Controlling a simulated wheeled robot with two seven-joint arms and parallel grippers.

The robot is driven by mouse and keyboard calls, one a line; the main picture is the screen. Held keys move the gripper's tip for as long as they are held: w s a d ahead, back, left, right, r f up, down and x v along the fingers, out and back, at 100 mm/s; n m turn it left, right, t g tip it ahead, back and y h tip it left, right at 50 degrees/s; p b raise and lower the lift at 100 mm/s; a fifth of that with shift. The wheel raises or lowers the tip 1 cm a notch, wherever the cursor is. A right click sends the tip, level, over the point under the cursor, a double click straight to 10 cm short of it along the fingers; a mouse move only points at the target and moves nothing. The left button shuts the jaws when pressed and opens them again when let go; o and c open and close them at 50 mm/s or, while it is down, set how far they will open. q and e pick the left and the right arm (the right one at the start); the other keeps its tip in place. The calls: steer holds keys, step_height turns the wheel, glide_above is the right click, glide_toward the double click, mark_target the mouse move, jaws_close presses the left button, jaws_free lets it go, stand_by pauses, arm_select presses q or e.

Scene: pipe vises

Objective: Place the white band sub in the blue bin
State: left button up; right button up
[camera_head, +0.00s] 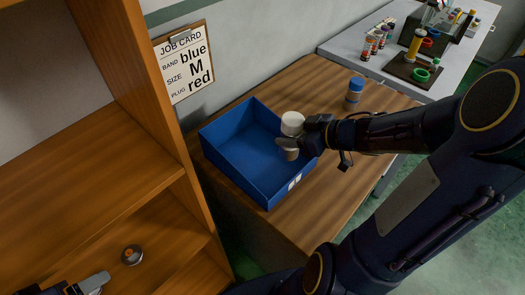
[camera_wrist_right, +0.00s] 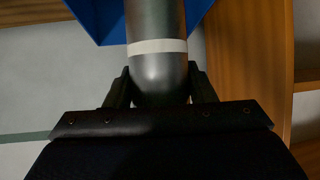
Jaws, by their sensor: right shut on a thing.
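The white band sub (camera_head: 291,124) is a grey cylinder with a white top end in the head view. In the right wrist view the sub (camera_wrist_right: 158,75) shows a thin white band around its grey body. My right gripper (camera_head: 297,143) is shut on it, with a finger on each side. The blue bin (camera_head: 232,175) is an open box on the wooden table. The sub is upright and overlaps the bin's right side in the head view; its exact height is unclear. Part of my left gripper (camera_head: 93,284) shows at the bottom left; its jaws are unclear.
A blue-capped cylinder (camera_head: 354,93) stands on the wooden table (camera_head: 314,88) behind my right gripper. A wooden shelf (camera_head: 85,180) stands at the left with a small round part (camera_head: 132,255) on it. A grey bench (camera_head: 372,62) with several fittings is at the back right.

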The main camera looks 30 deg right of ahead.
steer(key=shift+s+d, duration=0.3)
steer(key=shift+d, duration=0.05)
steer(key=shift+s+a, duration=0.1)
steer(key=shift+a, duration=0.1)
steer(key=w+a+f+b, duration=0.2)
steer(key=w+a+f, duration=0.1)
steer(key=f, duration=0.1)
steer(key=w+a+f+b, duration=0.3)
steer(key=w+f, duration=0.1)
steer(key=w+a+f+b, duration=0.2)
steer(key=w+f+b, duration=0.1)
steer(key=f, duration=0.2)
steer(key=shift+w+a, duration=0.2)
steer(key=shift+a, duration=0.2)
